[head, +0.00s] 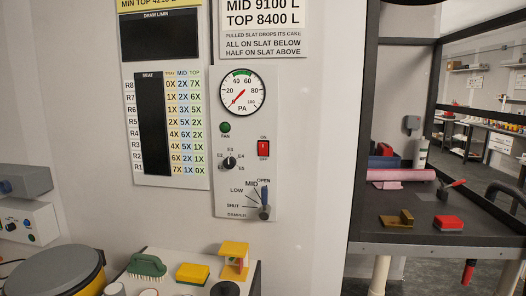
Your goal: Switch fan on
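The red fan rocker switch (263,149) sits on the wall panel (231,205), between the ON label above and the OFF label below. Which way the rocker is tipped is too small to tell. A green round lamp (225,127) marked FAN is to its left. I cannot tell whether it is lit. The round PA gauge (242,92) is above, its red needle pointing low left near 0. Neither of my grippers is in view.
Below the switch are a selector knob (229,162) and a damper lever (264,202). A bench top with a green brush (147,266), a yellow sponge (193,273) and a yellow stand (234,258) lies below. A dark shelf unit (440,238) stands at right.

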